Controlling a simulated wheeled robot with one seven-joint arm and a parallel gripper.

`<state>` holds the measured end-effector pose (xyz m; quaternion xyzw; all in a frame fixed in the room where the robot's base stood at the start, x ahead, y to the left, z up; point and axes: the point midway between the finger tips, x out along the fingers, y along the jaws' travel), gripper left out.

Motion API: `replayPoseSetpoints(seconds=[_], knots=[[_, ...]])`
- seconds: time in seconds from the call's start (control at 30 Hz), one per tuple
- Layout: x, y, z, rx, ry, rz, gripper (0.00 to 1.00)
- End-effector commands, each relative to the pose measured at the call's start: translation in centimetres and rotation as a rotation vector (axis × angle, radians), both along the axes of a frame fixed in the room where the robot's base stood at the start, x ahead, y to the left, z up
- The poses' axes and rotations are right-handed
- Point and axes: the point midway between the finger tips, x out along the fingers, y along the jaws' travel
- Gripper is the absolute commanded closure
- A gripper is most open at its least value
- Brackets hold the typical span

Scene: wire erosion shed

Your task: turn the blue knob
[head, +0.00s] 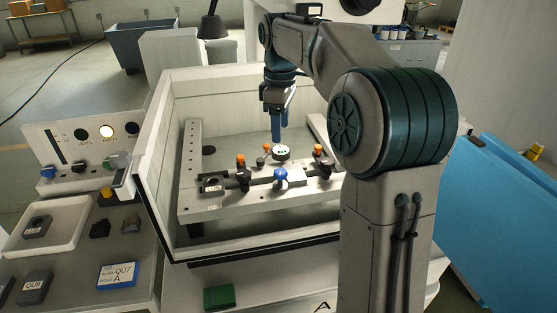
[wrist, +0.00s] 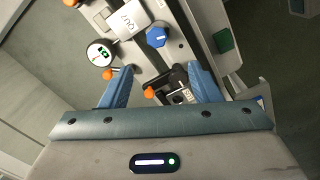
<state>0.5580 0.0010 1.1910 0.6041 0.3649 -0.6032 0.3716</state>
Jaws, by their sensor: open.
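A blue knob (head: 281,175) with several lobes stands on the pale fixture (head: 228,203) inside the tank. In the wrist view the blue knob (wrist: 157,37) shows a white line on top and lies beyond my fingertips. My gripper (head: 277,135) hangs above the fixture, behind and slightly left of the knob in the head view. In the wrist view my gripper (wrist: 160,70) is open and empty, apart from the knob. A black clamp with an orange top (wrist: 150,91) shows between its blue fingers. A second small blue knob (head: 48,172) is on the control panel at left.
A round dial gauge (head: 281,152) and several orange-topped clamps (head: 240,160) stand close around the blue knob. The tank's raised walls (head: 150,145) surround the fixture. A labelled block (wrist: 128,18) sits beside the knob.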

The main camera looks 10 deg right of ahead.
Motion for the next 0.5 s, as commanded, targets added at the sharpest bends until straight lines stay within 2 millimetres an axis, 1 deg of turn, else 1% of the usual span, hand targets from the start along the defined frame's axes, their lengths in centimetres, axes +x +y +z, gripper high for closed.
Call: replayPoseSetpoints(seconds=[0.03, 0.13, 0.27, 0.37, 0.5], knots=[[0.5, -0.1, 0.2, 0.004, 0.004, 0.017, 0.44], [0.8, -0.2, 0.0, 0.007, 0.008, 0.038, 0.44], [0.9, -0.3, -1.3, 0.007, 0.010, 0.042, 0.44], [0.8, -0.3, -3.2, 0.007, 0.012, 0.041, 0.44], [0.8, -0.2, -6.2, 0.008, 0.012, 0.040, 0.44]])
